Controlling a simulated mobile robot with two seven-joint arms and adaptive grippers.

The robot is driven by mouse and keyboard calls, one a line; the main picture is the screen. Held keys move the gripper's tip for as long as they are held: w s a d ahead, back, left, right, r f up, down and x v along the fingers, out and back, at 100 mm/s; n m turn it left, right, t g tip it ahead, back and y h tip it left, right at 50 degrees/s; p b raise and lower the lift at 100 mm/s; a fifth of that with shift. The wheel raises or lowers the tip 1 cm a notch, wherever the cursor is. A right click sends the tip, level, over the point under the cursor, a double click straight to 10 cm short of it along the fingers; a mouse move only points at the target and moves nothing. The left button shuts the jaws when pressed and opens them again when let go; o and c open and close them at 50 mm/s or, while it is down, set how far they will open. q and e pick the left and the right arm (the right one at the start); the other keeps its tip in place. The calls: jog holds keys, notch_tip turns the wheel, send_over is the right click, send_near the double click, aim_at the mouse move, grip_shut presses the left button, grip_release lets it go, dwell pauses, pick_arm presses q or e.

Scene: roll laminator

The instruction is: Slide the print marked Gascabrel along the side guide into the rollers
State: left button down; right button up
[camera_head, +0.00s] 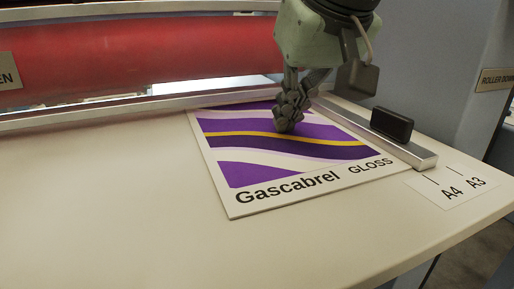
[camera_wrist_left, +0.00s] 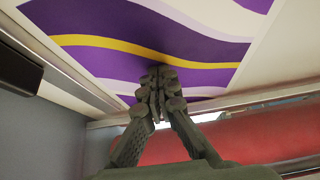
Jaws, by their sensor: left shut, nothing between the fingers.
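The Gascabrel print (camera_head: 252,172) is a white-bordered board with purple and white waves, a yellow stripe and the words "Gascabrel GLOSS". It lies flat on the feed table, its far edge near the rollers and its right edge along the metal side guide (camera_head: 420,153). My left gripper (camera_head: 284,125) is shut and empty, fingertips down at the print's upper middle. The print also fills much of the left wrist view (camera_wrist_left: 110,62), with the shut fingertips at its purple area. Whether they press on it is hard to tell. The red roller (camera_head: 150,50) spans the back. My right gripper is not in view.
A black knob (camera_head: 392,125) sits on the side guide. A label marked A4 and A3 (camera_head: 455,188) lies at the guide's near end. A "ROLLER DOWN" plate (camera_head: 496,79) is on the right housing. The left of the feed table (camera_head: 100,200) is clear.

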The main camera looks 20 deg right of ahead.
aim_at(265, 115)
pick_arm(q)
jog(key=shift+w+f, duration=0.15)
jog(key=shift+w, duration=0.75)
jog(key=shift+w+p, duration=0.1)
jog(key=shift+p, duration=0.2)
jog(key=shift+w+p, duration=0.7)
jog(key=shift+w, duration=1.2)
jog(key=shift+w+p, duration=0.2)
jog(key=shift+p, duration=0.15)
